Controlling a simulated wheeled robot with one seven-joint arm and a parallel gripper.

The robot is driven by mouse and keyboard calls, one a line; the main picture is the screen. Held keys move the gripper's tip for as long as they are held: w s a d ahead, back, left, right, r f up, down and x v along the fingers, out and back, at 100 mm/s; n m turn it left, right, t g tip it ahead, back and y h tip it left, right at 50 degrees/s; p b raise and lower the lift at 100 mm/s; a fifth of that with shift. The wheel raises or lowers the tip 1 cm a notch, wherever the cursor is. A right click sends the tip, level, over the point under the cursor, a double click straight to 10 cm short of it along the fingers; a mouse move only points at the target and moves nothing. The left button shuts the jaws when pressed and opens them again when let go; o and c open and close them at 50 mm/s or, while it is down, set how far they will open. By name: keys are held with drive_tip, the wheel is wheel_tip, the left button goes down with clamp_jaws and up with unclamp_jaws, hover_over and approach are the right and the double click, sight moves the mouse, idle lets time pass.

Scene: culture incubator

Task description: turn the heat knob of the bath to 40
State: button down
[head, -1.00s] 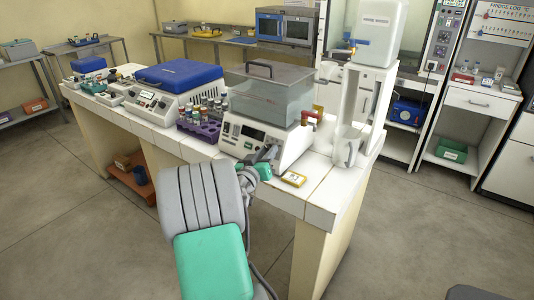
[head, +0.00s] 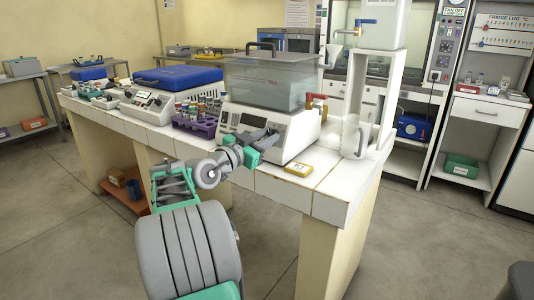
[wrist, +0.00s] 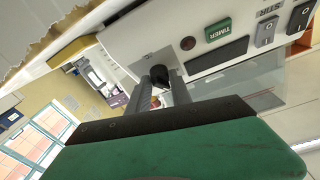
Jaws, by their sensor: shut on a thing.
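The water bath (head: 268,122) is a white box with a clear tank and a grey lid, standing on the tiled bench. In the head view my gripper (head: 268,139) is at the front of the bath, and the knob is hidden there. The knob's scale and pointer cannot be read.
On the panel are a green TIMER button (wrist: 217,30), a red lamp (wrist: 188,43) and a STIR switch (wrist: 266,30). A yellow item (head: 299,169) lies on the bench right of the bath. A purple tube rack (head: 195,124) stands left of it.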

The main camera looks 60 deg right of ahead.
drive_tip(key=shift+w+m+g+b, duration=0.1)
drive_tip(key=shift+m+g+b, duration=0.2)
drive_tip(key=shift+m+b, duration=0.25)
drive_tip(key=c, duration=1.2)
unclamp_jaws()
drive_tip(key=shift+o, duration=0.2)
drive_tip(key=v, duration=0.7)
drive_tip(key=shift+a+p, duration=0.3)
drive_tip(key=shift+a, duration=0.1)
drive_tip(key=shift+w+r, duration=0.1)
